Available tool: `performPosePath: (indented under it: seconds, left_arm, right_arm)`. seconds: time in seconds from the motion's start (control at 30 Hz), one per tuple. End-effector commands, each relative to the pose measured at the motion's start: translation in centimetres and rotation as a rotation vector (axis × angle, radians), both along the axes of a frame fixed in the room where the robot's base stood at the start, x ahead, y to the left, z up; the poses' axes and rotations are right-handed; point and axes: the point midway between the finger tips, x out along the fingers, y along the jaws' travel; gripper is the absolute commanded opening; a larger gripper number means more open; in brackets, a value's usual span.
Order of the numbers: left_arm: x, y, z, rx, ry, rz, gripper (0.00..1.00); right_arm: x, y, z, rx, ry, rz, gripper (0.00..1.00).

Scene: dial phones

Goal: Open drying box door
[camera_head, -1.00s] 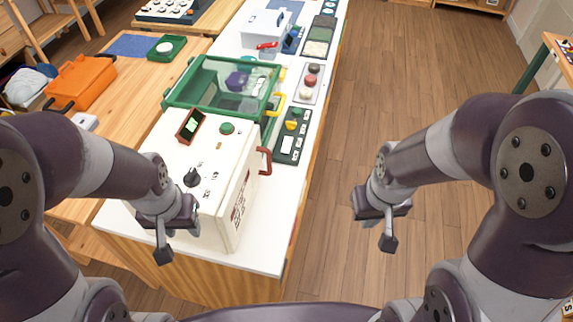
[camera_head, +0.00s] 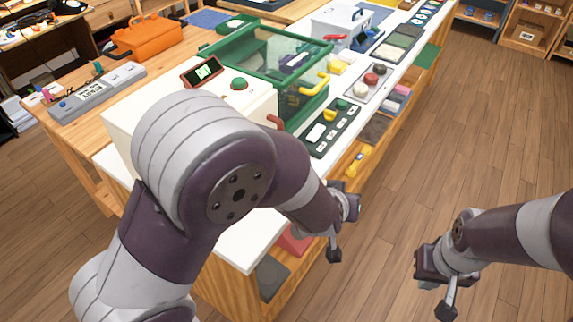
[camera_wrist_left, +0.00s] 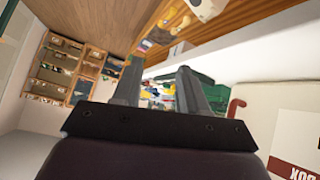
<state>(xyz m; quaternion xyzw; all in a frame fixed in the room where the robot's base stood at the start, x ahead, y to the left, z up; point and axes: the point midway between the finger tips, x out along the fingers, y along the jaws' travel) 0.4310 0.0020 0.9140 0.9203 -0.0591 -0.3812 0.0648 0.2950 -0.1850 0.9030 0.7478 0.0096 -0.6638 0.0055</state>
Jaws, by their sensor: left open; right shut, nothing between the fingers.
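The white drying box (camera_head: 125,115) stands on the counter, largely hidden behind my left arm in the head view. It also shows at the right of the left wrist view (camera_wrist_left: 272,96), with part of its lettering. Its dark red handle (camera_head: 275,122) shows beside my arm, and also in the left wrist view (camera_wrist_left: 234,107), right of the fingers and apart from them. My left gripper (camera_head: 340,225) is open and empty, past the counter's right edge; its fingers (camera_wrist_left: 160,80) show spread in the wrist view. My right gripper (camera_head: 440,285) is shut and empty over the floor.
A green-framed glass case (camera_head: 255,55) with a yellow handle (camera_head: 308,88) stands behind the box. A dark green button panel (camera_head: 330,128) lies on the counter right of the handle. Shelves below hold several items. The wooden floor (camera_head: 470,130) at the right is clear.

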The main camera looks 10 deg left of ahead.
Motion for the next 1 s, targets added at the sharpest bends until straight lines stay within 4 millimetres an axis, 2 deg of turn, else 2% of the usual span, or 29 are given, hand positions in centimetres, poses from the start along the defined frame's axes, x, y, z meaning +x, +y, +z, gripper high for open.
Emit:
performPosePath:
  seconds: [0.03,0.1,0.2,0.3,0.4,0.47,0.57,0.8,1.0]
  left_arm:
    - [1.4,-0.7,-3.4,0.002,-0.107,0.061,0.42]
    - [3.2,-0.1,-3.4,0.033,-0.290,0.202,0.42]
    - [3.7,2.9,-1.4,0.148,-0.518,0.435,0.42]
    - [2.6,5.9,1.3,0.277,-0.652,0.612,0.42]
    - [1.7,7.6,2.8,0.357,-0.709,0.702,0.42]
    - [1.8,8.1,3.1,0.376,-0.720,0.722,0.42]
    - [3.0,9.2,3.2,0.379,-0.722,0.730,0.42]
    - [8.0,13.0,3.2,0.378,-0.723,0.730,0.42]
    - [10.8,14.9,3.2,0.375,-0.722,0.726,0.42]
  right_arm:
    - [0.0,0.0,-4.2,0.000,0.000,0.000,0.00]
    - [0.0,0.0,-6.4,0.000,0.001,0.000,0.00]
    - [0.0,0.0,-7.9,0.000,0.001,0.000,0.00]
    - [0.0,0.0,-7.9,0.000,0.000,0.000,0.00]
    - [0.0,0.0,-7.8,0.000,0.000,0.000,0.00]
    - [0.0,0.0,-7.8,0.000,0.000,0.000,0.00]
    - [0.0,0.0,-7.9,0.000,0.000,0.000,0.00]
    - [0.0,0.0,-8.3,0.000,0.000,0.000,0.00]
    - [0.0,0.0,-8.4,0.000,0.000,0.000,0.00]
